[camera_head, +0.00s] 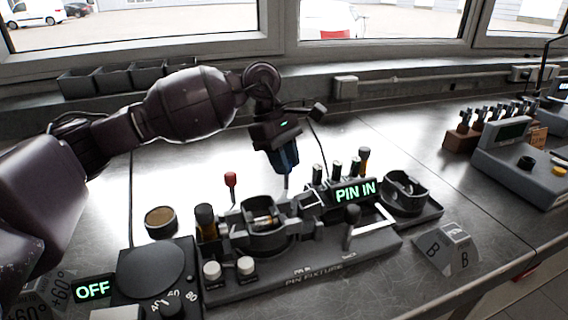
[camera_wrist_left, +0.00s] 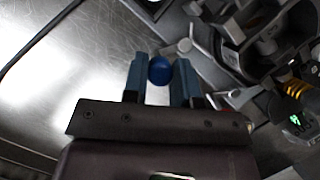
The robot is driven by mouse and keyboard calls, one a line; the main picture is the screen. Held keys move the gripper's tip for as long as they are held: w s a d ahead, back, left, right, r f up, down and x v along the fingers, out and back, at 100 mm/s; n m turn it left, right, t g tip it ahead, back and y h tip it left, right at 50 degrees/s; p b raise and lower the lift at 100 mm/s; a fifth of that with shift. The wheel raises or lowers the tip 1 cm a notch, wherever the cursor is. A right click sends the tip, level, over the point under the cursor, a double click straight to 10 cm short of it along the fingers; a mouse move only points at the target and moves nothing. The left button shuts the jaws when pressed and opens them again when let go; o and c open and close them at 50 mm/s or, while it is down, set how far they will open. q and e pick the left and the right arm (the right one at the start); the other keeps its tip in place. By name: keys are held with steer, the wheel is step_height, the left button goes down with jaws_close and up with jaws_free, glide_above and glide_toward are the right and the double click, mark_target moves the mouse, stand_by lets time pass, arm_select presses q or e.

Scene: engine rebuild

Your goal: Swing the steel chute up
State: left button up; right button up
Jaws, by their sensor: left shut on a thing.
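My left gripper (camera_head: 285,168) points down over the back of the pin fixture (camera_head: 300,272). In the left wrist view, its two blue fingers (camera_wrist_left: 160,82) are shut on a round blue knob (camera_wrist_left: 159,69). In the head view the fingers hide the knob, and a thin pale stem (camera_head: 287,184) shows below them. A small steel piece (camera_head: 310,197), which may be the steel chute, lies low between the round clamp (camera_head: 266,222) and the "PIN IN" display (camera_head: 355,191). I cannot tell clearly how it joins the stem. My right gripper is not in view.
A red-knobbed lever (camera_head: 231,181) stands left of the gripper. Several dark upright posts stand behind the display. A round hotplate (camera_head: 152,268) reading "OFF" is at front left, and a grey B block (camera_head: 447,248) at right. Bare bench (camera_head: 375,140) lies behind the fixture.

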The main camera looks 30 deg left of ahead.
arm_select(q)
steer(key=shift+w+d+f+m+g+b, duration=0.1)
steer(key=shift+d+m+g+b, duration=0.1)
steer(key=shift+m, duration=0.3)
steer(key=shift+w+d+m+g+b, duration=0.1)
steer(key=shift+m+b, duration=0.1)
steer(key=shift+m, duration=0.3)
steer(key=shift+s, duration=0.1)
steer(key=o, duration=0.9)
steer(key=v, duration=1.1)
steer(key=shift+d+p, duration=0.25)
steer(key=shift+p, duration=0.15)
